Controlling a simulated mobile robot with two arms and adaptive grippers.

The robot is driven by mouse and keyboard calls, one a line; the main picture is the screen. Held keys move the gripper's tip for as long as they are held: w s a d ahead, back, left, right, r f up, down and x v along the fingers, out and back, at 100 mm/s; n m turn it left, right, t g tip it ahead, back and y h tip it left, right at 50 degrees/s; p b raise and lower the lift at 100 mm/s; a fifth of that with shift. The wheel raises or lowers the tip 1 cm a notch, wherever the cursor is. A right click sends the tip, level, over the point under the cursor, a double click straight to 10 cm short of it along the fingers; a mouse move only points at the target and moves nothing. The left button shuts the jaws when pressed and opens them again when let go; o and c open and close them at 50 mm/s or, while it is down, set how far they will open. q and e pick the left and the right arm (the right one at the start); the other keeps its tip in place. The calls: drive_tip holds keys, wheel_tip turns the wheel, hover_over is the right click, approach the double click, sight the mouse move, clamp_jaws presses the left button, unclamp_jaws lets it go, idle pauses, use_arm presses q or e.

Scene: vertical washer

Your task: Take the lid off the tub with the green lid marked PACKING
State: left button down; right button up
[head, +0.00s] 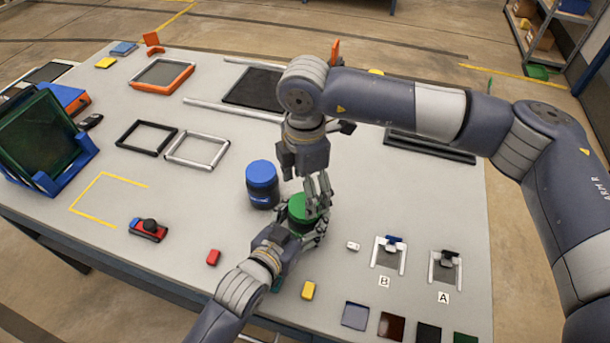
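The tub with the green lid (299,207) stands near the middle of the table, partly hidden by my grippers; its marking cannot be read. The green lid sits on top of the tub. My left gripper (309,238) comes in from the front, low, with its fingers around the tub's body. My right gripper (318,196) points down from above, with its fingers at the right part of the lid. Whether they grip the lid or only stand close to it cannot be told.
A tub with a blue lid (262,183) stands close to the left of the green-lidded tub. A red block (213,257), a yellow block (308,291) and a small white block (353,246) lie nearby.

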sight(305, 219)
use_arm(q)
drive_tip(key=shift+f, duration=0.1)
use_arm(e)
drive_tip(key=shift+f, duration=2.15)
drive_tip(key=shift+c, duration=0.2)
